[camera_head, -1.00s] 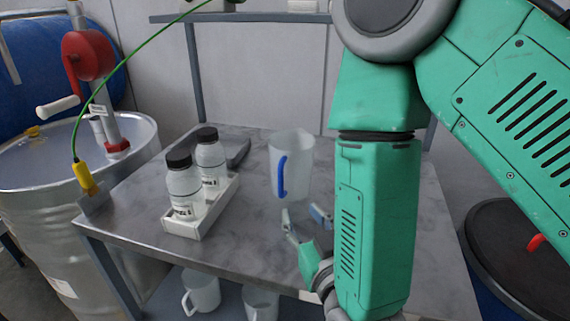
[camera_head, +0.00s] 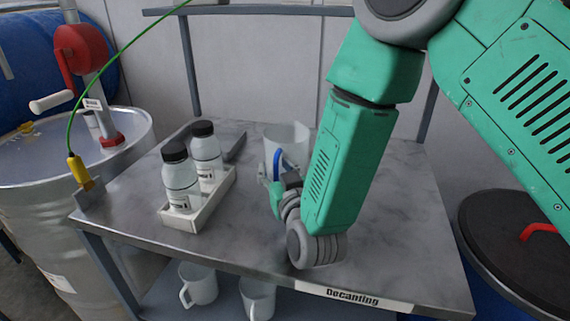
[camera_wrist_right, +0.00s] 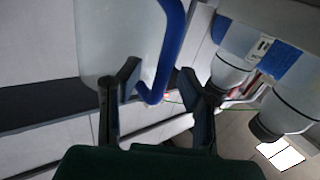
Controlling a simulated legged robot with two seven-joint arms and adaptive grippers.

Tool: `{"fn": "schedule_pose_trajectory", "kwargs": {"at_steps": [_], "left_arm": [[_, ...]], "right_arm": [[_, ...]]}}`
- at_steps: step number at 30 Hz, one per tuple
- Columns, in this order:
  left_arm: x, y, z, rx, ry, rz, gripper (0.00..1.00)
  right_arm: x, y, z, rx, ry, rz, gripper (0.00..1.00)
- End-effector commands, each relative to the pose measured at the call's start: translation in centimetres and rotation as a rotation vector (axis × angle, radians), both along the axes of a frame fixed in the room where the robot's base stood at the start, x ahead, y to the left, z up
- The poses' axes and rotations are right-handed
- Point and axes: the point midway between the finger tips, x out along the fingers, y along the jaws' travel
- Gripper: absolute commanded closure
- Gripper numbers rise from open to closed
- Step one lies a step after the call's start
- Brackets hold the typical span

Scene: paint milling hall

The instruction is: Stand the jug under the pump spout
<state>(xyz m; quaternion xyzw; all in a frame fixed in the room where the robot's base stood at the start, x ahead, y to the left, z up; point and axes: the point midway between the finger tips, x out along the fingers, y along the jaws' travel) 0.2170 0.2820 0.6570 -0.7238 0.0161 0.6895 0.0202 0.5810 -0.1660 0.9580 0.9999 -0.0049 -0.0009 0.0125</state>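The translucent white jug (camera_head: 290,136) with a blue handle stands upright at the back middle of the metal table, partly hidden by my right arm. My right gripper (camera_head: 276,172) is low in front of it, at the handle. In the right wrist view the fingers (camera_wrist_right: 160,72) are open, with the blue handle (camera_wrist_right: 168,55) between them; contact is unclear. The red pump (camera_head: 84,50) with a white crank grip stands on the steel drum (camera_head: 60,165) at the left. I cannot make out its spout. My left gripper is not in view.
A white tray (camera_head: 212,208) with two black-capped bottles (camera_head: 181,180) stands between drum and jug. A green cable runs to a yellow clamp (camera_head: 79,172) at the table's left corner. Mugs (camera_head: 198,284) sit on the lower shelf. The table's right side (camera_head: 405,215) is clear.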

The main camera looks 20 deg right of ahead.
Motion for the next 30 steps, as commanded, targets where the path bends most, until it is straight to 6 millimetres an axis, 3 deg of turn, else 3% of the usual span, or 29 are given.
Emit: {"fn": "schedule_pose_trajectory", "kwargs": {"at_steps": [6,9,21,25,30], "left_arm": [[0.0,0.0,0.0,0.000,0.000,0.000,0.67],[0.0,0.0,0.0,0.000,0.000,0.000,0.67],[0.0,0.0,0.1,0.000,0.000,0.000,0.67],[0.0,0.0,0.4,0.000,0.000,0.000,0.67],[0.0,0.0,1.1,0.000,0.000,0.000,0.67]], "right_arm": [[0.1,0.0,0.0,0.000,0.000,0.000,0.70],[0.1,0.0,0.0,0.000,0.000,0.000,1.00],[0.1,0.0,0.4,0.000,-0.001,0.000,1.00],[0.1,0.0,2.2,0.001,-0.004,0.000,1.00],[0.0,0.0,5.8,0.001,-0.005,0.000,1.00]]}}
